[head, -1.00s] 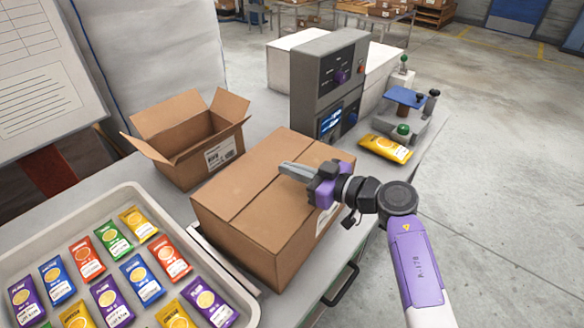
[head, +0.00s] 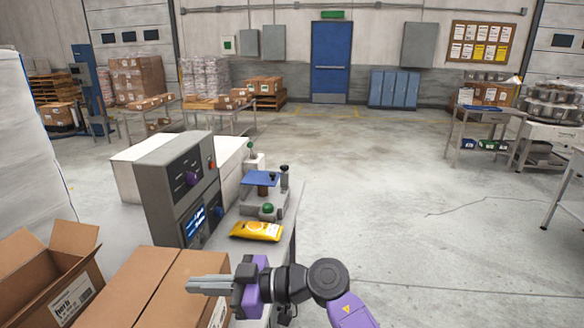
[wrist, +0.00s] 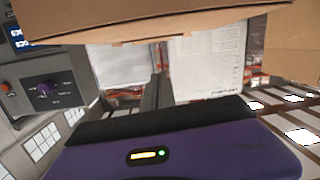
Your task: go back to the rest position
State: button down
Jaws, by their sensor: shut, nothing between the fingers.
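My gripper (head: 208,285) is shut and empty, with its fingers pointing left in the head view. It shows over or close beside the right part of the closed cardboard box (head: 150,290); I cannot tell the exact gap. The purple gripper body (wrist: 180,150) fills the lower part of the wrist view. A cardboard surface (wrist: 190,18) crosses the top of that view.
The open carton (head: 50,270) stands left of the closed box. A grey control unit (head: 180,190) stands behind it, with a yellow packet (head: 257,231) and a small blue-topped device (head: 262,180) to the right. Open floor (head: 400,210) lies right of the bench.

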jog(key=s+d+r+n+t+y, duration=0.1)
jog(key=d+r+t+y, duration=0.25)
jog(key=r, duration=0.25)
jog(key=s+d+r+t+y, duration=0.2)
jog(key=d+r+t+y, duration=0.15)
jog(key=r, duration=0.25)
jog(key=s+d+f+m+t+h+b, duration=0.1)
jog(key=s+d+f+m+t+h, duration=0.45)
jog(key=d+h, duration=0.2)
jog(key=s+d+f+m+t+h, duration=0.4)
jog(key=d+m+h, duration=0.2)
jog(key=d, duration=0.3)
jog(key=s+d+f+m+t+h+b, duration=0.1)
jog(key=s+d+f+m+t+h, duration=0.45)
jog(key=d, duration=0.25)
jog(key=s+d+f+m+g+h, duration=0.1)
jog(key=s+d+f+g, duration=0.1)
jog(key=s, duration=0.5)
jog(key=s+d+f+m+g+h+b, duration=0.1)
jog(key=s+d+f+g+h, duration=0.1)
jog(key=s, duration=0.5)
jog(key=s+d+f+m+g+h, duration=0.1)
jog(key=s+d+f+g, duration=0.2)
jog(key=s+d, duration=0.3)
jog(key=shift+s+f, duration=0.6)
jog(key=shift+f, duration=0.05)
jog(key=shift+a, duration=0.15)
